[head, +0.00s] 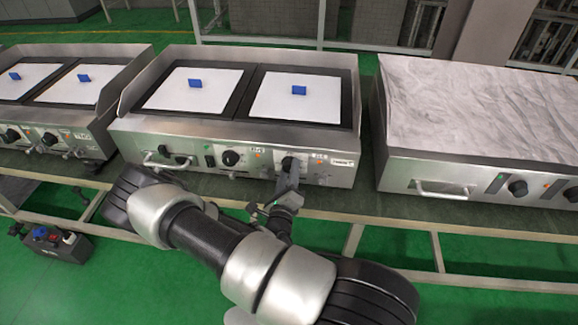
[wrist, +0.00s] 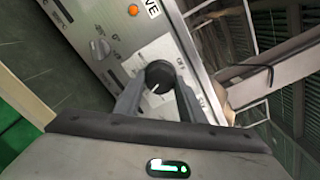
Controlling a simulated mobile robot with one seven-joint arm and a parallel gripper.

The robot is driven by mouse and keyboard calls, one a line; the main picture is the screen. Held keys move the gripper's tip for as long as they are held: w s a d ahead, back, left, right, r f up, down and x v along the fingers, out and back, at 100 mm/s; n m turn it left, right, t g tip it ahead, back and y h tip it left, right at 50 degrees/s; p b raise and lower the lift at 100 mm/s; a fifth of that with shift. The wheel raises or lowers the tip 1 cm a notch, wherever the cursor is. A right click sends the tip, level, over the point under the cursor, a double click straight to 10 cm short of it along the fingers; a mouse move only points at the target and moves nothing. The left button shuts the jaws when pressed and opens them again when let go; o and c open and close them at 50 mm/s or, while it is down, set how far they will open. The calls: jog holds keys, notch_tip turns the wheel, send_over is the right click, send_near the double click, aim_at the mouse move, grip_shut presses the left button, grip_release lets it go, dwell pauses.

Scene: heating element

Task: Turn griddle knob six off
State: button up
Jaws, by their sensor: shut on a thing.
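A black round knob (wrist: 159,77) with a white pointer line sits on a pale dial plate of the griddle's front panel in the wrist view. My gripper (wrist: 157,92) has one finger on each side of this knob and is shut on it. In the head view my gripper (head: 289,172) reaches the right-hand knob of the middle griddle (head: 225,139), and the fingers hide most of that knob. Another black knob (head: 230,158) is bare on the same panel, to the left. The number of the gripped knob cannot be read.
Two white sheets, each with a blue block (head: 299,90), lie on the middle griddle. A griddle with a grey marbled top (head: 480,110) stands to the right, past a narrow gap. Another griddle (head: 50,100) stands at the left. A bar handle (head: 166,163) juts from the middle panel.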

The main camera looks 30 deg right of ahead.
jog(key=n+p, duration=0.2)
jog(key=n, duration=2.6)
jog(key=shift+r, duration=0.1)
jog(key=shift+a+n+b, duration=0.1)
jog(key=shift+n+b, duration=0.3)
jog(key=shift+n, duration=1.6)
jog(key=o, duration=1)
jog(key=shift+w, duration=0.1)
jog(key=shift+o, duration=0.2)
